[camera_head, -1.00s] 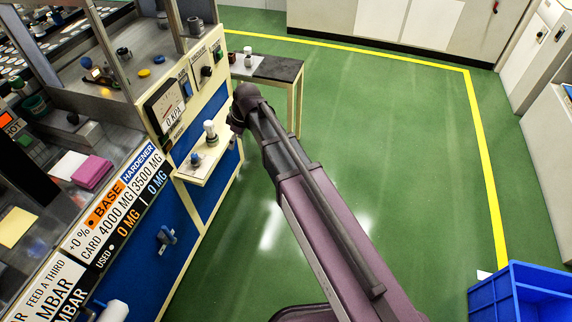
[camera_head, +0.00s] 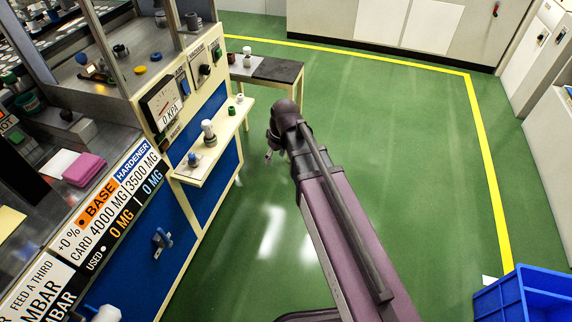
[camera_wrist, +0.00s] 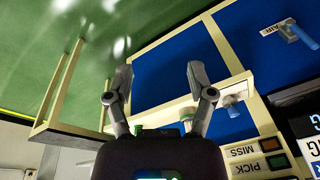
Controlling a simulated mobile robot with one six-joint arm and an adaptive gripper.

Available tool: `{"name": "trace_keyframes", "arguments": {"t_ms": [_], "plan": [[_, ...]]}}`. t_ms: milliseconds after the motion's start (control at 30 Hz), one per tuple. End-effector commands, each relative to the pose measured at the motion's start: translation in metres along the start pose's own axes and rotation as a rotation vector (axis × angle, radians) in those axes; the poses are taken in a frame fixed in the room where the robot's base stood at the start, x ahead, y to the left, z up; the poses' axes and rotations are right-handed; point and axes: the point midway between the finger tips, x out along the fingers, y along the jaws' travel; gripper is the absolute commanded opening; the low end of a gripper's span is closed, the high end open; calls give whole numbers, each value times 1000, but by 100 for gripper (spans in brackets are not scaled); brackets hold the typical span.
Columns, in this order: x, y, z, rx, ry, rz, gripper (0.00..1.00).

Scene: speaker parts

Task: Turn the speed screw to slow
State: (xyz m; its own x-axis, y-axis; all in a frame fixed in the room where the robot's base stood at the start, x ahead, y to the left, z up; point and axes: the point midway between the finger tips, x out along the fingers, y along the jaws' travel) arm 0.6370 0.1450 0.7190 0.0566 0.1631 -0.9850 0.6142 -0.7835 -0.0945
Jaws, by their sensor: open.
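My gripper (camera_head: 271,152) hangs over the floor, right of a narrow cream shelf (camera_head: 222,140) on the blue machine front. In the wrist view its two fingers (camera_wrist: 159,75) are spread with nothing between them. The shelf carries a white-topped upright fitting (camera_head: 208,132), a small blue knob (camera_head: 193,158), a green piece (camera_head: 231,110) and a small pale piece (camera_head: 239,98). A black dial panel (camera_head: 203,71) sits above the shelf. I cannot tell which of these is the speed screw; no slow marking is readable. My gripper touches none of them.
A pressure gauge (camera_head: 161,104) is left of the dial. A small dark-topped table (camera_head: 275,70) with cups stands behind. A blue crate (camera_head: 525,300) is at lower right. The green floor (camera_head: 400,150) is mostly clear. Labelled MISS and PICK buttons (camera_wrist: 277,161) show in the wrist view.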

Motion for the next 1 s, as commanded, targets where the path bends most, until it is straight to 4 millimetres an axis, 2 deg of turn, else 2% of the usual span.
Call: {"name": "trace_keyframes", "arguments": {"t_ms": [100,333,1000], "plan": [[4,7,16,52,-9,10,70],[6,15,32,116,-22,23,70],[6,17,35,133,-25,26,70]]}}
